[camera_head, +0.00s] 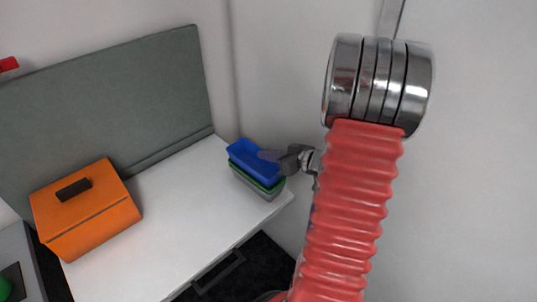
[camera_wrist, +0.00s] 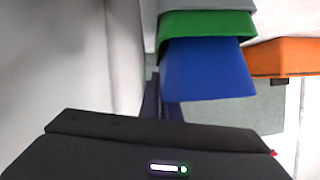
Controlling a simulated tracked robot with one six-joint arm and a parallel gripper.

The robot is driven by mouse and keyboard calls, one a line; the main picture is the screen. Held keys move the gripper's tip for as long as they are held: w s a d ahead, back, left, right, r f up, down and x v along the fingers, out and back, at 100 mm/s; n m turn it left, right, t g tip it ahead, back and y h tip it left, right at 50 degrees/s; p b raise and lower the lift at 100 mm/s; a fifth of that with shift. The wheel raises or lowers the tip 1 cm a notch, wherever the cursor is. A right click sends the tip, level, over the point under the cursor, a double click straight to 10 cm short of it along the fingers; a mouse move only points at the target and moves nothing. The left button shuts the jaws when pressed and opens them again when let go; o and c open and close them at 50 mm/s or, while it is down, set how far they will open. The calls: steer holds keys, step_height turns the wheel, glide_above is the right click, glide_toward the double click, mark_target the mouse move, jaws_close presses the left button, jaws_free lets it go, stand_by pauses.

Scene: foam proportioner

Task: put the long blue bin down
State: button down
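The long blue bin (camera_head: 248,162) sits at the top of a stack, above a green bin (camera_head: 278,188) and a grey bin (camera_head: 262,193), near the right end of the white worktop. Whether its weight rests on the green bin cannot be told. My gripper (camera_head: 270,156) is at its right end, one finger over the inside and the rest outside the wall. In the wrist view the blue bin (camera_wrist: 205,72) hides part of one finger. The fingers (camera_wrist: 162,108) are close together and look shut on the bin's wall.
An orange box (camera_head: 90,215) with a dark handle stands left on the white worktop (camera_head: 185,210). Clear worktop lies between box and stack. A grey-green panel (camera_head: 120,95) stands behind, and a white wall (camera_head: 280,60) is close to the stack.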

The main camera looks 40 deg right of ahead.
steer(key=shift+f, duration=0.6)
steer(key=c, duration=2)
jaws_free()
steer(key=shift+r, duration=0.15)
steer(key=shift+s+r, duration=0.1)
steer(key=shift+r, duration=0.45)
steer(key=v, duration=1.1)
steer(key=shift+s+d, duration=0.15)
steer(key=shift+s, duration=0.25)
steer(key=shift+r, duration=0.1)
